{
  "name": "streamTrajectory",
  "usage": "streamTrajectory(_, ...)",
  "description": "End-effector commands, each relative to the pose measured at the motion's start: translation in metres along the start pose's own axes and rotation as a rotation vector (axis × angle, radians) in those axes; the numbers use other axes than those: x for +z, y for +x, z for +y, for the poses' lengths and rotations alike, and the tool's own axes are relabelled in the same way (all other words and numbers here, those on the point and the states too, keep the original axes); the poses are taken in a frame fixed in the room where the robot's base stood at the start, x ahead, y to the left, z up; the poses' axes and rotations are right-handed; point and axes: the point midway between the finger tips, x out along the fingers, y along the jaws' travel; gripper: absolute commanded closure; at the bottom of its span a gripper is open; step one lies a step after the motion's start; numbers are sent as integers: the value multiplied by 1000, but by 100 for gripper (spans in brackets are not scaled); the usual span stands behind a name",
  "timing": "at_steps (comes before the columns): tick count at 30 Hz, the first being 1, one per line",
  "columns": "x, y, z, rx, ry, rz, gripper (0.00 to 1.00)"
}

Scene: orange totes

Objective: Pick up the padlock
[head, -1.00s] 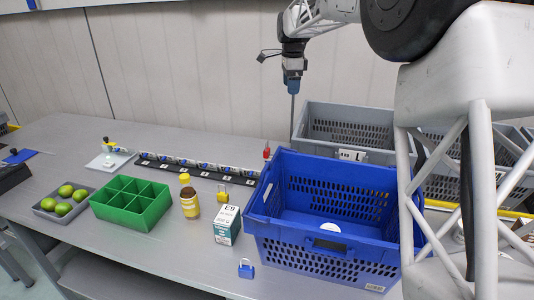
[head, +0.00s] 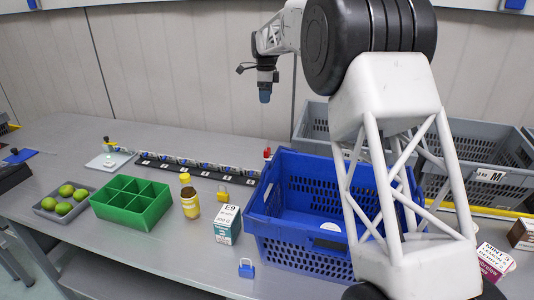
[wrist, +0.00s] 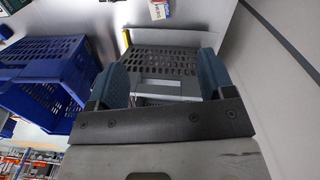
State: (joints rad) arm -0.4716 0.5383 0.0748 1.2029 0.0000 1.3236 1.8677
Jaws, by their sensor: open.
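Three padlocks show on the table in the head view. A yellow padlock (head: 223,196) stands behind the white and teal box. A blue padlock (head: 246,269) is near the front edge, left of the blue crate. A small red one (head: 267,153) is at the back, by the blue crate's far left corner. My gripper (head: 265,96) is high above the back of the table, apart from all of them. In the wrist view my gripper (wrist: 163,75) is open and empty, its two blue fingers spread. No padlock can be made out clearly there.
The blue crate (head: 300,232) stands right of the padlocks. Grey totes (head: 487,165) stand behind it. The box (head: 227,226), a brown-and-yellow jar (head: 190,204) and a green divided bin (head: 117,214) are to the left. Bare table lies around the blue padlock.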

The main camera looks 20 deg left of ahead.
Motion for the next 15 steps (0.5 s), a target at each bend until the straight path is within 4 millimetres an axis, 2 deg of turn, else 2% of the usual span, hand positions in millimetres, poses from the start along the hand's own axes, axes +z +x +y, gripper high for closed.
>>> streamTrajectory(1,-1,12,1,4,0,1,25)
streamTrajectory(5,-1,38,1,4,0,1,25)
streamTrajectory(15,-1,123,1,5,0,1,25)
